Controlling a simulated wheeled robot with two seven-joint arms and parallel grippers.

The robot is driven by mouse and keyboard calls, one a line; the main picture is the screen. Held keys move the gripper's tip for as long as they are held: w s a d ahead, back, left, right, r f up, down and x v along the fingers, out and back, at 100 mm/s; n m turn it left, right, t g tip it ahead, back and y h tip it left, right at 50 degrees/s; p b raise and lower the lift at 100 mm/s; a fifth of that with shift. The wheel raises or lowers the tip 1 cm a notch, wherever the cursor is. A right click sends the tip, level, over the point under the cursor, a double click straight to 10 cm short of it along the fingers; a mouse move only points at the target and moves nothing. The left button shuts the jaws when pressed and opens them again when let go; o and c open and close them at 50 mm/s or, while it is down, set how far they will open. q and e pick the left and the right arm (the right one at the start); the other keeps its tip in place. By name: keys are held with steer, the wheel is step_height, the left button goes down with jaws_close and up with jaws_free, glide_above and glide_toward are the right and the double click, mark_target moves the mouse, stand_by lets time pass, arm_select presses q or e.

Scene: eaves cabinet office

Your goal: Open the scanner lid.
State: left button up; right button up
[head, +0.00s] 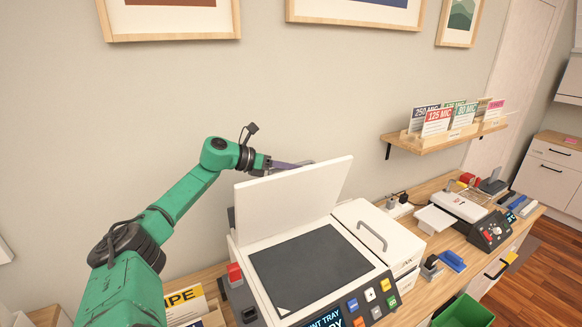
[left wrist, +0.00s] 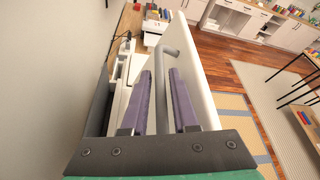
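The scanner (head: 237,252) stands on the wooden counter with its white lid (head: 295,198) raised and tilted back, well clear of the dark glass bed (head: 310,266). My left gripper (head: 290,165) is behind the lid, near its upper left edge, and the lid partly hides it. The lid's edge also shows in that view (left wrist: 192,70). My right gripper is not in view.
A white box with a grey handle (head: 372,235) adjoins the scanner on the right. A laminator (head: 460,205) stands farther right, below a card shelf (head: 445,138). The wall is close behind the lid. A green bin (head: 462,312) is at the front.

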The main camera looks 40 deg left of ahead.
arm_select(q)
steer(key=shift+a, duration=0.1)
steer(key=shift+s+a+b, duration=0.1)
steer(key=shift+s+b, duration=0.1)
steer(key=shift+b, duration=0.2)
steer(key=b+v, duration=0.9)
steer(key=v, duration=0.5)
